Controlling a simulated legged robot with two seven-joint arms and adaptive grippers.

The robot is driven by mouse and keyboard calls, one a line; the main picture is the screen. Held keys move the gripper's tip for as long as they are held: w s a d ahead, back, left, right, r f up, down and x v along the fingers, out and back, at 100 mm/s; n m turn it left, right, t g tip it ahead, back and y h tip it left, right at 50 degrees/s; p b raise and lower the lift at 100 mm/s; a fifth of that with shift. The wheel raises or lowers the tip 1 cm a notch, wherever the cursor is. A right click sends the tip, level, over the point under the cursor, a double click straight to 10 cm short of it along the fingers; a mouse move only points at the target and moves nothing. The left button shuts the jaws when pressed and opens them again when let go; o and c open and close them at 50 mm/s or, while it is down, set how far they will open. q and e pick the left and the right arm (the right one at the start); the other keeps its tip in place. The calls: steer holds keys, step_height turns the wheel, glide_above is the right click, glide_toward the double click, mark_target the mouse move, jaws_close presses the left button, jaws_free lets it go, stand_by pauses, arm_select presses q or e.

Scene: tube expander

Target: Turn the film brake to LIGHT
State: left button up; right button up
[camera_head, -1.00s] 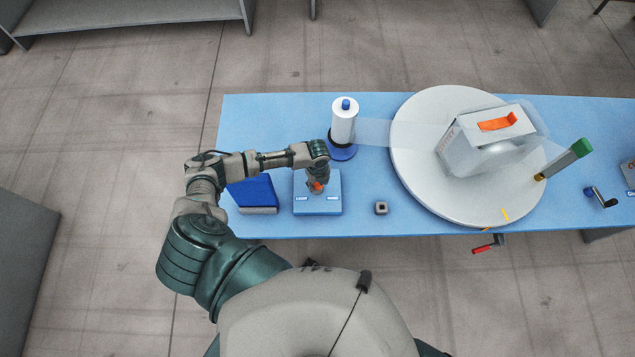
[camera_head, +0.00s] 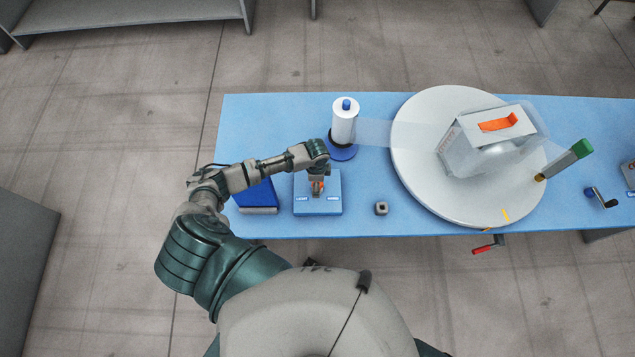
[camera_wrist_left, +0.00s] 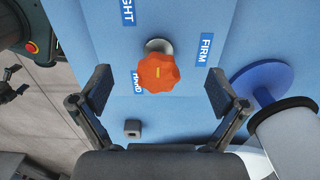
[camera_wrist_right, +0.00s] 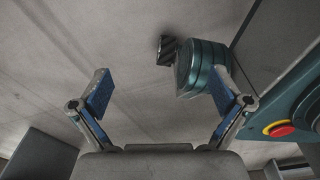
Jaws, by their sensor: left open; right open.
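The film brake's orange lobed knob (camera_wrist_left: 158,73) stands on a grey stem on a light blue box (camera_head: 331,208), with a short yellow mark on its face. In the left wrist view, white-on-blue labels around it read FIRM (camera_wrist_left: 206,48), partly cropped LIGHT (camera_wrist_left: 128,12) and a partly covered one that seems to read HAND (camera_wrist_left: 138,83). I cannot tell which label the mark points to. My left gripper (camera_wrist_left: 163,90) is open above the box, its fingers on either side of the knob in view, apart from it. My right gripper (camera_wrist_right: 160,90) is open and empty over the floor.
A white film roll (camera_head: 344,124) on a blue base stands behind the box. A small grey block (camera_head: 381,208) lies to its right, a dark blue block (camera_head: 257,196) to its left. A large round turntable (camera_head: 425,185) carries a wrapped carton (camera_head: 490,140).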

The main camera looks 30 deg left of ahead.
arm_select(q)
steer(key=shift+d+r, duration=0.1)
steer(key=shift+d, duration=0.15)
arm_select(e)
steer(key=shift+w+d, duration=0.1)
steer(key=shift+w, duration=0.2)
arm_select(q)
steer(key=shift+r, duration=0.25)
step_height(320, 180, up, 2)
steer(key=p, duration=0.3)
steer(key=shift+a+r, duration=0.15)
step_height(320, 180, up, 4)
steer(key=p, duration=0.5)
steer(key=shift+r, duration=0.15)
arm_select(e)
step_height(320, 180, up, 7)
steer(key=s, duration=0.2)
steer(key=shift+s, duration=0.2)
